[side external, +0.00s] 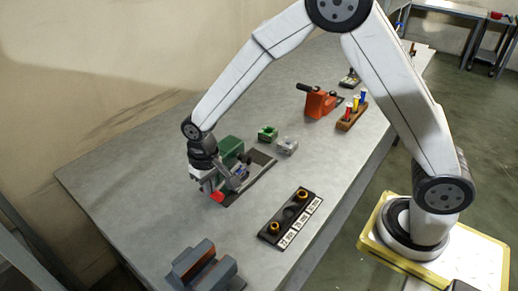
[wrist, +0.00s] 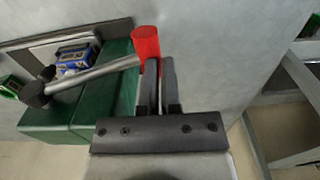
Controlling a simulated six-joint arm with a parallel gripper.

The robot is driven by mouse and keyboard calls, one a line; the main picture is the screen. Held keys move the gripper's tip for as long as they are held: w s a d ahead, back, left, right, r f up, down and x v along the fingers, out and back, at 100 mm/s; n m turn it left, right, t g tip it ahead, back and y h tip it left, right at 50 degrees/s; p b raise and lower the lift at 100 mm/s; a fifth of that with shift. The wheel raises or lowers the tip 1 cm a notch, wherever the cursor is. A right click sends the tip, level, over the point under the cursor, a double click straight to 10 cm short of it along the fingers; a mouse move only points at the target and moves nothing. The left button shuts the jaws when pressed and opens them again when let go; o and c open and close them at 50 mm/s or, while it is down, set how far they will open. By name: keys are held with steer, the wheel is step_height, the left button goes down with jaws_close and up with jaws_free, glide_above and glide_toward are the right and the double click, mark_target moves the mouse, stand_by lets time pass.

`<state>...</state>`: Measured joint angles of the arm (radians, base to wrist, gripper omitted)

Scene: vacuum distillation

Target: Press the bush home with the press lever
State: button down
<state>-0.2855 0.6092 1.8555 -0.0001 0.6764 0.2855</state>
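The press has a green body (wrist: 105,85) and stands at the table's middle left in the side view (side external: 229,150). Its lever is a grey metal rod (wrist: 95,75) running from a black pivot to a red knob (wrist: 146,45); the knob also shows in the side view (side external: 217,197). My gripper (wrist: 160,62) points down beside the knob. Its fingers are close together with only a thin gap, and the knob lies at the left finger, not clearly between them. Contact is unclear. A blue and metal piece (wrist: 74,58) sits by the press; I cannot make out a bush in it.
A black tray (side external: 268,234) with gold-coloured bushes and white labels lies to the right. Green (side external: 267,133) and grey (side external: 287,146) blocks lie behind the press.

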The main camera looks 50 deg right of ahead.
steer(key=shift+f, duration=0.25)
steer(key=shift+r, duration=0.1)
stand_by(0.3)
step_height(320, 180, up, 14)
steer(key=shift+f, duration=0.25)
stand_by(1.2)
steer(key=shift+d, duration=0.1)
stand_by(0.5)
steer(key=s+d+f+t, duration=0.1)
steer(key=s+d+f, duration=0.2)
steer(key=s+d, duration=0.3)
steer(key=s+d+f+t, duration=0.1)
steer(key=s+d+f, duration=0.3)
steer(key=s+d, duration=0.2)
steer(key=shift+s+f+t, duration=0.3)
steer(key=shift+s, duration=0.85)
